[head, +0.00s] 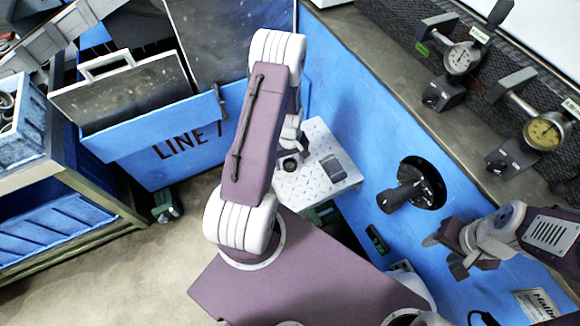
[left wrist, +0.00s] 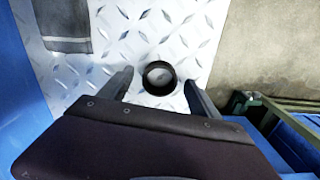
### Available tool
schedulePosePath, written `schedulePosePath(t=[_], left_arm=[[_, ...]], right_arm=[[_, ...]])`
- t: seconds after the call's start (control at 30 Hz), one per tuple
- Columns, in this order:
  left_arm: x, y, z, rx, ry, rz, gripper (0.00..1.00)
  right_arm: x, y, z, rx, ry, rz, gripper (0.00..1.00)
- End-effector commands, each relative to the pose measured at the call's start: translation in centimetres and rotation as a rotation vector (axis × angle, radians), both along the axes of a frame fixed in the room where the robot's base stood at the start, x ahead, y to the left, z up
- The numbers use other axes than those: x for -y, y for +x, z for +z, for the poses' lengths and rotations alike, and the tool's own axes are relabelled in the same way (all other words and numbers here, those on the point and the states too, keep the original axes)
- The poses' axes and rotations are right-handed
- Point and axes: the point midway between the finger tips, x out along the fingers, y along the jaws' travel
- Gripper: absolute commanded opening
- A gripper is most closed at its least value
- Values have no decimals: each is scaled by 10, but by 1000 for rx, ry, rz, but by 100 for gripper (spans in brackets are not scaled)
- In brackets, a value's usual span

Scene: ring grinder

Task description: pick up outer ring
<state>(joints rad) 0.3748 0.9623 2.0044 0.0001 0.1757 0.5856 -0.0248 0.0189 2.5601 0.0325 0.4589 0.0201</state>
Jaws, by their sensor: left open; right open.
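A black outer ring (left wrist: 159,78) lies on a diamond-plate metal surface (left wrist: 195,30) in the left wrist view. In the head view the ring (head: 289,165) shows small and dark on the plate (head: 318,133), just below my left gripper (head: 291,146). My left gripper is open in the left wrist view (left wrist: 156,85), with one finger on each side of the ring. Both fingers look apart from it, and the height gap is hard to judge. My right gripper (head: 450,254) is open and empty in front of the blue panel, away from the ring.
A grey block (head: 333,166) lies on the plate beside the ring and also shows in the left wrist view (left wrist: 65,25). A blue machine panel (head: 350,120) with a black spindle (head: 405,192) stands to the right. Dial gauges (head: 462,58) sit on the ledge above. A blue bin (head: 165,150) stands left.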

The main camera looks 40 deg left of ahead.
Motion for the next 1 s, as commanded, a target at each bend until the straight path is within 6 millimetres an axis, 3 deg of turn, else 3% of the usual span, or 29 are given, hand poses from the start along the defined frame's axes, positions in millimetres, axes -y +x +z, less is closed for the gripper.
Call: schedulePosePath(t=[0.23, 0.5, 0.77, 1.0], left_arm=[[0, 0, -3, 1, 0, 0, 72], [0, 0, -3, 1, 0, -1, 0], [0, 1, 0, 1, 0, -1, 0], [0, 1, 34, 3, 1, -1, 0]], right_arm=[[0, 0, 0, 0, 0, 0, 49], [0, 0, 0, 0, 0, 0, 49], [0, 0, 1, 0, 0, 0, 49], [0, 0, 15, 0, 0, 0, 49]])
